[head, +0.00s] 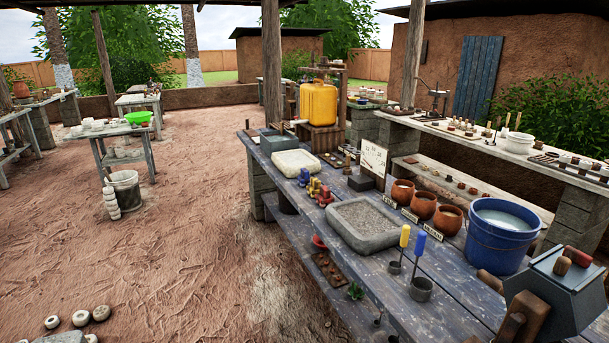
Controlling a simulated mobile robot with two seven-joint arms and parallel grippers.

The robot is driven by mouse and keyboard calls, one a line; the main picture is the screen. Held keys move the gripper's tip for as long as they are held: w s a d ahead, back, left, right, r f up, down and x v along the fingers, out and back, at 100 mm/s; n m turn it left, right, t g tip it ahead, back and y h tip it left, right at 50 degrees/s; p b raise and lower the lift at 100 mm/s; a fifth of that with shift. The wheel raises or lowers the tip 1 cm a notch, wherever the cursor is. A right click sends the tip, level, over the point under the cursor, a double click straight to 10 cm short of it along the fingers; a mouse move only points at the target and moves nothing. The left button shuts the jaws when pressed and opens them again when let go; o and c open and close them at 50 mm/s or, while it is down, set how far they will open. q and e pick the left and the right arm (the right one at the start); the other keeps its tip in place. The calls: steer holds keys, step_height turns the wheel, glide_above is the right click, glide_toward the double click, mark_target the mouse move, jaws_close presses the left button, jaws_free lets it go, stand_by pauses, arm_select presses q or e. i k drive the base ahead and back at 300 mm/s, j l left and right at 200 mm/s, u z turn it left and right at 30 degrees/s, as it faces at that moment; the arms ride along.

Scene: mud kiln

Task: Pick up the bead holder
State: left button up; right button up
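I cannot tell for certain which thing is the bead holder. On the long blue-grey plank table (385,276), a yellow-handled tool (404,238) and a blue-handled tool (419,245) stand upright by small grey cups (421,289) near the front edge. A stone trough (362,224) with a grey, grainy surface lies behind them. Small red, yellow and blue pieces (315,190) stand farther back at the left edge. Neither of my grippers is in view.
A blue bucket (498,236) and several clay pots (422,206) stand along the table's right side. A grey box with wooden handles (555,290) fills the near right corner. A yellow jerrycan (318,103) stands at the far end. The dirt floor (190,230) at left is mostly open.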

mark_target(304, 178)
steer(key=i+j+z, duration=0.3)
steer(key=i+j, duration=1.2)
